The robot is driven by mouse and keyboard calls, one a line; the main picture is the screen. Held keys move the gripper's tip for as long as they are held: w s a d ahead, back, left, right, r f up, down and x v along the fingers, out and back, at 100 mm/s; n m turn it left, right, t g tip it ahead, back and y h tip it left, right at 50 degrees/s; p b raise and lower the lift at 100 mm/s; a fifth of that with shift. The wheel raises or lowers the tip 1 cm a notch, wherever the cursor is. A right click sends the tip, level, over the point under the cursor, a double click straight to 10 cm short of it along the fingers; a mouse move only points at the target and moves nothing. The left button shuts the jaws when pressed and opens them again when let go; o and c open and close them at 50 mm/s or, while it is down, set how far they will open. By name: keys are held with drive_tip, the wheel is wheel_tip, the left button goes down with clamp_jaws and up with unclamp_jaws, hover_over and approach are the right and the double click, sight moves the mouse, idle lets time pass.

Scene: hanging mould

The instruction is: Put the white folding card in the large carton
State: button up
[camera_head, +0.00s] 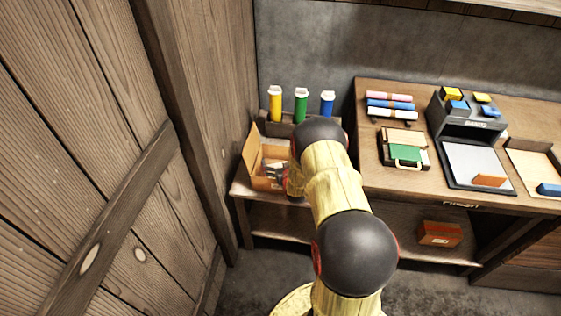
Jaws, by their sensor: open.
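The large carton (252,152) is an open brown box with a raised flap, on the lower shelf section at the left, beside the wooden wall. My gripper (272,172) is at the carton's opening, its dark fingers open and partly hidden by my yellow arm. A small pale and reddish-brown patch shows inside the carton near the fingers; I cannot tell whether it is the white folding card. I cannot pick out the card with certainty anywhere else.
Yellow (275,106), green (301,107) and blue (328,105) bottles stand in a rack behind the carton. The bench (440,187) at the right holds rolls, a green-fronted case (405,153) and a grey machine (465,125). A red-orange box (440,234) sits below.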

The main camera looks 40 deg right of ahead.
drive_tip(key=shift+r, duration=0.15)
drive_tip(key=shift+r+p, duration=0.3)
drive_tip(key=shift+p, duration=0.1)
drive_tip(key=r+p+v, duration=0.1)
drive_tip(key=p+v, duration=0.3)
drive_tip(key=v, duration=0.8)
drive_tip(key=w+a+r+n+g+y, duration=0.1)
drive_tip(key=w+a+r, duration=0.35)
drive_tip(key=r, duration=0.55)
drive_tip(key=s+a+r+n+g+y, duration=0.2)
drive_tip(key=a+r, duration=0.8)
drive_tip(key=r, duration=0.4)
drive_tip(key=s+a+r+g+y, duration=0.1)
drive_tip(key=s+a+r, duration=0.3)
drive_tip(key=s, duration=0.4)
drive_tip(key=s+a+r+n+g+y, duration=0.1)
drive_tip(key=s+a+r, duration=0.2)
drive_tip(key=s+a, duration=0.4)
drive_tip(key=s+a+r+n+g+y, duration=0.1)
drive_tip(key=s+a+r, duration=0.3)
drive_tip(key=s, duration=0.7)
drive_tip(key=shift+a+r+g, duration=0.3)
drive_tip(key=shift+a, duration=0.45)
